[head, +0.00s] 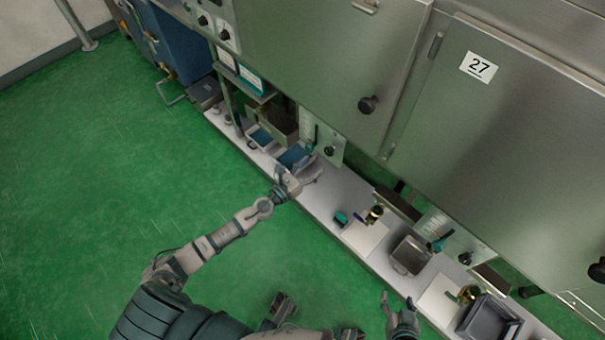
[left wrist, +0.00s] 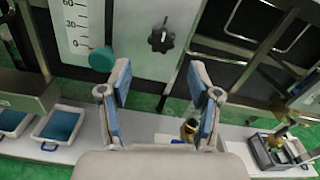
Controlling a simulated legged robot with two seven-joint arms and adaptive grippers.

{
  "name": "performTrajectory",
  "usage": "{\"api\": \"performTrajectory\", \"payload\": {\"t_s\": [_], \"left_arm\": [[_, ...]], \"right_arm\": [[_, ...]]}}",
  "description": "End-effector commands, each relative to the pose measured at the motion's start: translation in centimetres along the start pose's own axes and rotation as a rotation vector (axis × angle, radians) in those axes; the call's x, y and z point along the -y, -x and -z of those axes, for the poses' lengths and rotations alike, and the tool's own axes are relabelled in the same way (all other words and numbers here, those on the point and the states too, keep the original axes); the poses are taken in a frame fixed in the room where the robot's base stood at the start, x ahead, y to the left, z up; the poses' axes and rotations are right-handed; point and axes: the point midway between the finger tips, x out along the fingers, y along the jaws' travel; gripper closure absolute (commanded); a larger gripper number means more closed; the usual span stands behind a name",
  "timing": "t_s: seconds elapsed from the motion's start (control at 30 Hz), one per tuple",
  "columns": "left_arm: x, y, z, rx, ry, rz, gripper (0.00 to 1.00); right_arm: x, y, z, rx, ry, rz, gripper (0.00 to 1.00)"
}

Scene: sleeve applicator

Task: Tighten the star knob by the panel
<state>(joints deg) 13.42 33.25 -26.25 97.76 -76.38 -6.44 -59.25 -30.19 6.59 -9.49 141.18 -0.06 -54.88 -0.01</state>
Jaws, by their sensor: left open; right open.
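The black star knob (left wrist: 161,38) sits on a pale upright panel (left wrist: 150,62) in the left wrist view, beyond and between my left fingertips. In the head view the star knob (head: 329,151) is a small dark knob on the panel beside the left gripper. My left gripper (head: 303,173) is open and empty, in front of the panel and apart from the knob. Its two blue-padded fingers also show in the left wrist view (left wrist: 160,82). My right gripper (head: 398,301) is open and empty near the bench's front edge, lower right.
A teal round knob (left wrist: 103,59) is beside the scale, close to the left finger. The narrow white bench (head: 330,205) carries blue trays (head: 295,156), a metal tray (head: 410,255) and a grey bin (head: 488,322). A steel cabinet (head: 310,60) overhangs it. Green floor lies clear in front.

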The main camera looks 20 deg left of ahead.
Motion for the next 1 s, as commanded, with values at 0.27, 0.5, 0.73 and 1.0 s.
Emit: {"api": "performTrajectory", "payload": {"t_s": [0.27,0.5,0.73,1.0], "left_arm": [[0.0,4.3,0.2,-0.001,0.004,0.000,0.37],[-0.1,5.0,0.2,-0.002,0.001,-0.001,0.37],[-0.1,5.0,0.2,-0.002,0.001,-0.001,0.37],[-0.3,5.2,0.3,-0.001,0.047,-0.018,0.37]], "right_arm": [[0.0,-0.1,0.0,0.001,0.000,0.000,0.39],[-0.1,-0.1,0.0,0.001,0.000,-0.001,0.39],[-0.1,-0.2,0.0,0.002,0.000,-0.001,0.39],[0.0,-0.3,-0.3,0.012,0.000,-0.001,0.39]]}}
